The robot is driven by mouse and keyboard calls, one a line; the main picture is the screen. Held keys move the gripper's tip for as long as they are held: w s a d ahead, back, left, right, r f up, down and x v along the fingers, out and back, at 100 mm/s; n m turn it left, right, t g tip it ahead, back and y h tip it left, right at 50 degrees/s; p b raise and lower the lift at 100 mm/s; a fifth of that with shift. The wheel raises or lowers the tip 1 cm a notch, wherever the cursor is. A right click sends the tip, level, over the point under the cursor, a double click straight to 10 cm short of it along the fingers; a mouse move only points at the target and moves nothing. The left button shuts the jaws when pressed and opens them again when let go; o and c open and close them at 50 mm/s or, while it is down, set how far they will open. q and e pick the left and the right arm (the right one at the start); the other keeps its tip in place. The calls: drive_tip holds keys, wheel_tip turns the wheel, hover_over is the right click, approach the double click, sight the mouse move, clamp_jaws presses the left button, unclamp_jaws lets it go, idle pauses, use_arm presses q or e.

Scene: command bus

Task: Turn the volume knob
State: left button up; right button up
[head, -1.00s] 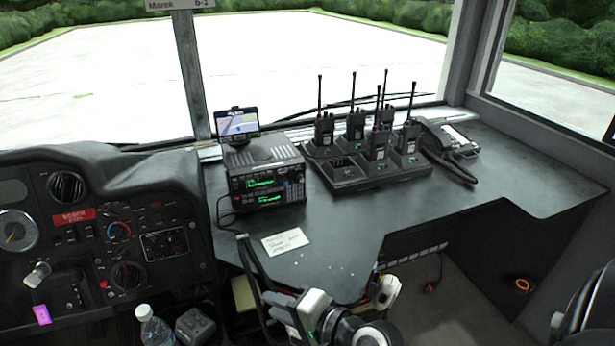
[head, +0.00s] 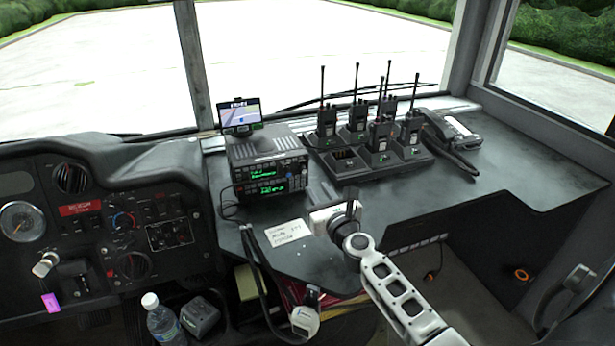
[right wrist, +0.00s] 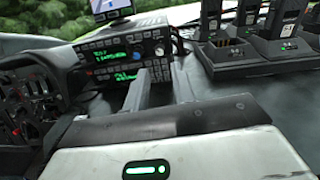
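The radio unit (head: 268,170) stands on the dark dash shelf, with two green displays and small controls on its front. In the right wrist view the radio (right wrist: 125,52) is ahead, with a round knob near its right end (right wrist: 160,50). I cannot tell which knob is the volume knob. My right gripper (head: 350,208) is at the shelf's front edge, right of and nearer than the radio.
A navigation screen (head: 240,115) sits on top of the radio. Handheld radios in a charger (head: 375,155) and a telephone (head: 450,130) stand to the right. A paper note (head: 287,234) lies before the radio. A black cable (head: 255,270) hangs at the front edge. A water bottle (head: 162,322) is lower left.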

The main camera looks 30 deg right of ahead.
sight(304, 171)
drive_tip(key=b+x, duration=0.1)
drive_tip(key=x, duration=0.5)
drive_tip(key=shift+w+f+b, duration=0.1)
drive_tip(key=shift+w+b, duration=0.1)
drive_tip(key=shift+b, duration=0.2)
drive_tip(key=shift+w+d, duration=0.1)
drive_tip(key=shift+w, duration=0.55)
clamp_jaws()
